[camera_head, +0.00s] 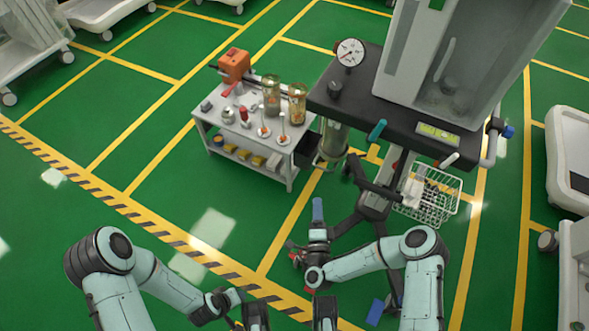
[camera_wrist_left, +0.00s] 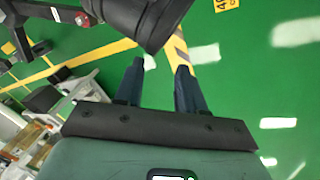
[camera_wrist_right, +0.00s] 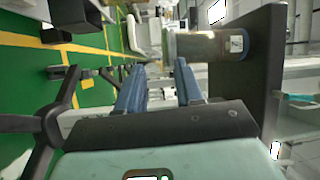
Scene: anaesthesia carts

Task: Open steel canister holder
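A cylindrical canister (camera_head: 333,142), probably the steel canister holder, hangs below the dark shelf of the anaesthesia cart (camera_head: 455,133). A curved metal part sits at its lower end. In the right wrist view the canister (camera_wrist_right: 203,46) lies sideways, with a pale label and blue rim, just beyond my fingertips. My right gripper (camera_head: 318,205) is open, empty and apart from it, below it in the head view. It also shows in the right wrist view (camera_wrist_right: 160,68). My left gripper (camera_wrist_left: 160,66) is open and empty above the floor; its fingers are unclear in the head view.
A grey side table (camera_head: 207,118) with jars, bottles and an orange device (camera_head: 234,65) stands left of the cart. A wire basket (camera_head: 428,195) and dark wheeled legs (camera_head: 372,203) lie below the cart's shelf. Green floor is free at left.

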